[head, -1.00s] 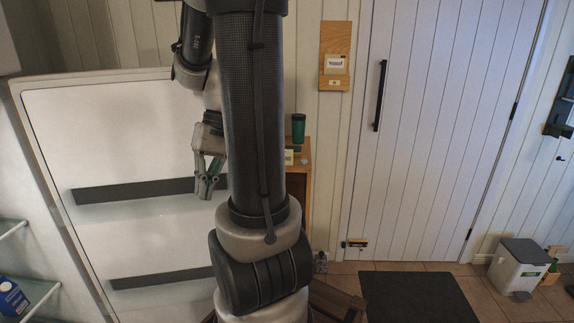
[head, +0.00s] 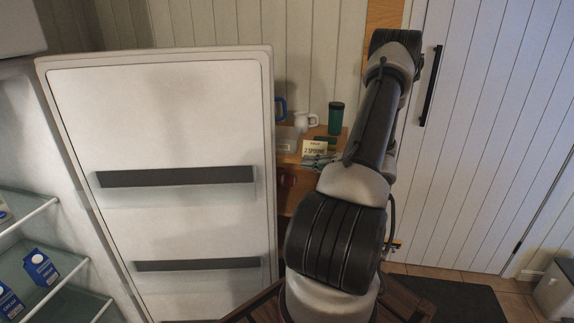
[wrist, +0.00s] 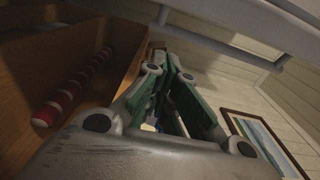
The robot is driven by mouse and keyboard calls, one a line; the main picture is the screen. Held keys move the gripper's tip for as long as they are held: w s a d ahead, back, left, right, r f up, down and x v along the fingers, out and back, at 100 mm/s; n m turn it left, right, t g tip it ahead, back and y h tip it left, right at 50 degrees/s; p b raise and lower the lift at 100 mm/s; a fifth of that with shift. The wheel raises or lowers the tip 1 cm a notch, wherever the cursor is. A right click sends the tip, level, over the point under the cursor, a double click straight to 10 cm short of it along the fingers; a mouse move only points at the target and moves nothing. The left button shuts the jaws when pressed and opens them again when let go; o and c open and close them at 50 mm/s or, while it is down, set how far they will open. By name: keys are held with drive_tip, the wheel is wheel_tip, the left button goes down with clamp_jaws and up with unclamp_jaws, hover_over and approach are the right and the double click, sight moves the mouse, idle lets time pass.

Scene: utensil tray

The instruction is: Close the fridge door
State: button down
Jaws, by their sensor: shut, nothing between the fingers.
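The fridge door (head: 165,120) stands open at the left in the head view. Its white inner face, with two dark-fronted door shelves, is turned towards me. The open fridge interior (head: 50,240) is at the far left, with glass shelves. My gripper (head: 317,160) shows small and partly hidden by my arm, to the right of the door's free edge and apart from it in the picture. In the wrist view my gripper (wrist: 170,62) has its green-padded fingers together, with nothing held. A pale panel with a bar crosses the top there; I cannot tell whether it is the door.
Blue-and-white cartons (head: 40,267) stand on the fridge shelves. Behind the door are a wooden shelf unit, a green cup (head: 336,117), a white mug (head: 305,121) and a spoon sign (head: 314,147). A striped red-white row (wrist: 75,88) and a picture (wrist: 262,140) show in the wrist view.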

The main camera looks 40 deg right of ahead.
drive_tip(key=x, duration=1)
drive_tip(key=shift+s+a, duration=0.55)
drive_tip(key=shift+s, duration=0.25)
drive_tip(key=shift+s+a, duration=0.55)
drive_tip(key=shift+s, duration=0.3)
